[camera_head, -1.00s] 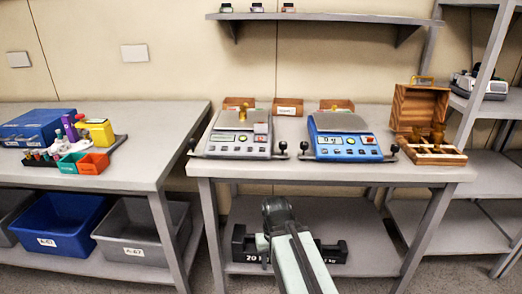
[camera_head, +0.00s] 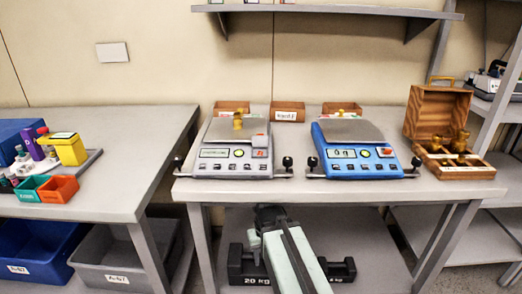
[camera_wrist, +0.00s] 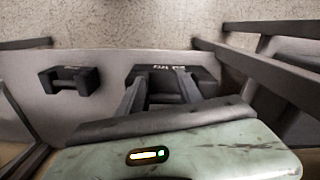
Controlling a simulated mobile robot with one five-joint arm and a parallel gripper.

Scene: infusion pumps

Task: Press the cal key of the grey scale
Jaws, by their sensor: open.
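The grey scale (camera_head: 205,165) stands on the table, left of a blue scale (camera_head: 335,168). The key labels are too small to read, so I cannot tell which is cal. A brass weight (camera_head: 238,120) sits on its pan. My gripper (camera_wrist: 160,82) shows in the wrist view, open and empty, pointing toward the lower shelf and its dark weights. In the head view my arm is low in front of the table, apart from the scale.
The table (camera_head: 300,194) has dark knobs on bars beside both scales. A wooden weight box (camera_head: 437,110) stands open at right, and small brown boxes (camera_head: 288,111) at the back. Dark 20 kg weights (camera_head: 243,265) lie on the lower shelf. A wall shelf (camera_head: 320,14) hangs above.

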